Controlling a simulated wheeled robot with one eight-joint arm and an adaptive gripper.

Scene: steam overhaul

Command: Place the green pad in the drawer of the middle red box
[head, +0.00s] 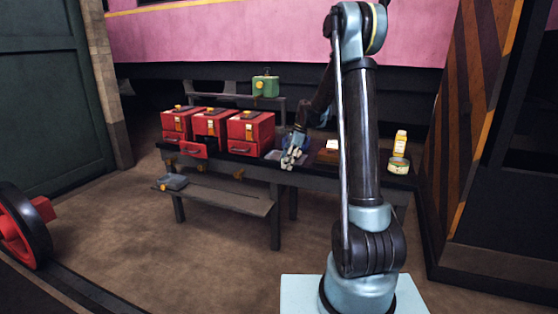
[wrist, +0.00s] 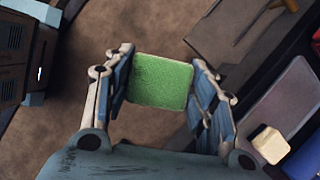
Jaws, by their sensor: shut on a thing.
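The green pad (wrist: 160,82) is a flat square between the two fingers of my gripper (wrist: 162,88) in the wrist view. The gripper is shut on it by its side edges. In the head view my gripper (head: 291,157) is over the front of the bench, right of the red boxes; the pad cannot be made out there. The middle red box (head: 209,124) stands between the left red box (head: 175,121) and the right red box (head: 251,129). Its drawer (head: 193,150) is pulled out at the front; its inside is too small to see.
The boxes stand on a dark bench (head: 322,179). A green can (head: 265,86) is on a shelf behind. A grey object (head: 173,183) lies on a lower bench (head: 225,200) in front.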

